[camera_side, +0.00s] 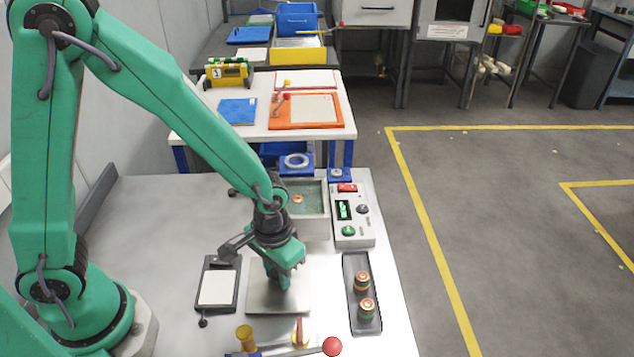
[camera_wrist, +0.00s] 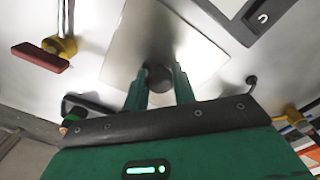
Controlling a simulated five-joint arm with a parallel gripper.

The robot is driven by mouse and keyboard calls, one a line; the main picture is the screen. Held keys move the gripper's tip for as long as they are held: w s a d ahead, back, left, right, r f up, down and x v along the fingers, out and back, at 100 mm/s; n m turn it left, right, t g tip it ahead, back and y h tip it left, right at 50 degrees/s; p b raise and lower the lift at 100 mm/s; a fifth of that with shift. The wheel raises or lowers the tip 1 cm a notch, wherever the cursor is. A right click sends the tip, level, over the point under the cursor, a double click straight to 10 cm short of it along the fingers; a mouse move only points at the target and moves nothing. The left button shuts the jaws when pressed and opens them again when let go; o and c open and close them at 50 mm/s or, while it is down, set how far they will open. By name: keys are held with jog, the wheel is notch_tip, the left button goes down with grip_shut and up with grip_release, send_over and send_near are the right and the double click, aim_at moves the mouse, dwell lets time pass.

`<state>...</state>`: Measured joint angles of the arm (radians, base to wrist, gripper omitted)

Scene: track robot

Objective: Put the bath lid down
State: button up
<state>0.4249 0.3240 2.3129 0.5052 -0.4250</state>
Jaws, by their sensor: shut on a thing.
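The bath lid (camera_side: 262,300) is a flat square metal plate with a dark round knob (camera_wrist: 159,78) at its middle. It lies level at or just above the bench, in front of the open bath; I cannot tell whether it touches the bench. My gripper (camera_side: 280,284) points down over the lid. In the wrist view its two green fingers (camera_wrist: 159,82) are shut on the knob from both sides. The bath (camera_side: 316,227) is a grey box, open at the top, with greenish liquid and a small orange-brown part inside. In the side view my fingers hide the knob.
A control box (camera_side: 353,232) stands right of the bath. A dark tray (camera_side: 362,332) with two round parts lies right of the lid, and a dark-framed white pad (camera_side: 217,288) lies left. A clamp with a red ball (camera_side: 332,346) is at the front. Bench at far left is clear.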

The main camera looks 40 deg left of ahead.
dwell(0.3)
jog(key=o, duration=1)
jog(key=shift+f, duration=0.1)
jog(key=shift+r, duration=6.15)
jog(key=shift+s+a+r+t, duration=0.95)
jog(key=shift+s+a+r, duration=0.25)
jog(key=shift+a+r, duration=0.85)
jog(key=shift+s+a+r+t, duration=0.9)
jog(key=shift+s+a+r, duration=0.55)
jog(key=shift+a, duration=0.95)
jog(key=shift+s+a+r+t, duration=1)
jog(key=shift+a+r, duration=1)
jog(key=shift+a, duration=0.25)
